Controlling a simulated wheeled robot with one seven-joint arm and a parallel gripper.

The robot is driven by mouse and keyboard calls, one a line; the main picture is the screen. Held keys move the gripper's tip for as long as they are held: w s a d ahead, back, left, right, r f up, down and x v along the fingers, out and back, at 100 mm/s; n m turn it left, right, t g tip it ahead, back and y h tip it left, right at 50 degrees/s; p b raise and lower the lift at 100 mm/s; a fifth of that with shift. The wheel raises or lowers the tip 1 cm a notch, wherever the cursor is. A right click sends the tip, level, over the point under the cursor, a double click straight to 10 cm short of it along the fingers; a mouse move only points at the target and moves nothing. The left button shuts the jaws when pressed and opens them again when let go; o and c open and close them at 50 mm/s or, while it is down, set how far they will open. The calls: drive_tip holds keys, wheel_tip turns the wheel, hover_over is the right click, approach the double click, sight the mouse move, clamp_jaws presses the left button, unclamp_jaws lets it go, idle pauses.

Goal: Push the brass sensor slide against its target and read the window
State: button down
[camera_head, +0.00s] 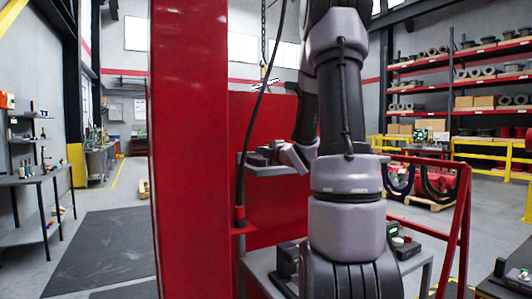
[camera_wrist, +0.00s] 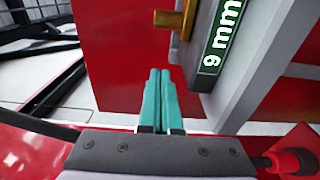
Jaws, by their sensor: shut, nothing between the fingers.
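The brass sensor slide (camera_wrist: 186,18) shows at the top of the wrist view, with a brass stub pointing left. Beside it on the right is a green window (camera_wrist: 222,34) reading "9 mm" in white, turned sideways in the picture. My gripper (camera_wrist: 160,73) has two teal fingers, shut together and empty. In the picture the fingertips lie below the brass slide with a gap between. I cannot tell the slide's target, and the top of the slide is cut off by the frame. In the head view my arm hides the gripper, and I cannot make out the slide.
A red panel (camera_wrist: 120,50) stands behind my fingers, with a grey housing edge (camera_wrist: 250,70) to the right. A tall red column (camera_head: 190,150) and a grey ledge (camera_head: 275,170) stand close to my arm. A red frame (camera_head: 455,225) is at right; open floor lies at left.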

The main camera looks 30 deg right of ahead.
drive_tip(key=w, duration=0.5)
drive_tip(key=shift+s+d, duration=0.2)
drive_tip(key=shift+d, duration=0.4)
drive_tip(key=shift+s+d, duration=0.2)
drive_tip(key=shift+d, duration=0.4)
drive_tip(key=shift+s+d, duration=0.1)
drive_tip(key=shift+d, duration=0.35)
drive_tip(key=shift+d, duration=1.85)
drive_tip(key=shift+a, duration=0.1)
